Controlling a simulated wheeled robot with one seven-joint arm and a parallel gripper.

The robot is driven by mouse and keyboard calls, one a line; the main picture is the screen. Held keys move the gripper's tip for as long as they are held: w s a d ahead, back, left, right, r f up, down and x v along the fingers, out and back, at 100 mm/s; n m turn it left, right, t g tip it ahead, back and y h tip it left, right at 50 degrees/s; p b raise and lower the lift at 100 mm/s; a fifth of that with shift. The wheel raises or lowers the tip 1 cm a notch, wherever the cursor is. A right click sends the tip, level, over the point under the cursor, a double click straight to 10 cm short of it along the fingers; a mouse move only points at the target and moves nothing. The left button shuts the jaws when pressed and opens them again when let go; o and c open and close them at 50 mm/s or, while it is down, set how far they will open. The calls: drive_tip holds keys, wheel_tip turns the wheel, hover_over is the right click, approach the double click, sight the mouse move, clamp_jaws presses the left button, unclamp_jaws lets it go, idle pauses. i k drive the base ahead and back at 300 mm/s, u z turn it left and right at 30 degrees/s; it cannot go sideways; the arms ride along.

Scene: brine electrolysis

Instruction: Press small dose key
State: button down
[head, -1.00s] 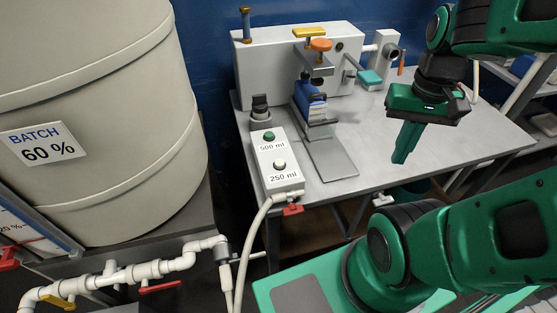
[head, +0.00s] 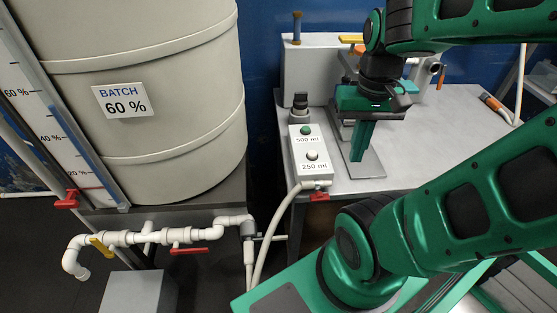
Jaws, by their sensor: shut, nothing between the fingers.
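The dose key box (head: 297,169) is a pale box on the left front of the grey table. It has a green key (head: 305,130) labelled 500 ml at the back and a white key (head: 312,155), the small dose one, labelled 250 ml nearer the front. My gripper (head: 357,157) is shut and empty, fingers pointing down, to the right of the box and apart from the keys. It is in front of the metal plate and hides part of the apparatus behind. Both keys are in full view.
A large beige tank (head: 150,150) labelled BATCH 60 % stands at left, with white pipes (head: 150,237) and red and yellow handles below. A black knob (head: 300,101) stands behind the key box. The grey table (head: 440,130) is mostly clear on the right.

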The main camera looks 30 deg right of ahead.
sight(312, 154)
drive_tip(key=u, duration=1.35)
drive_tip(key=k, duration=1.85)
drive_tip(key=z, duration=1.05)
drive_tip(key=i, duration=1)
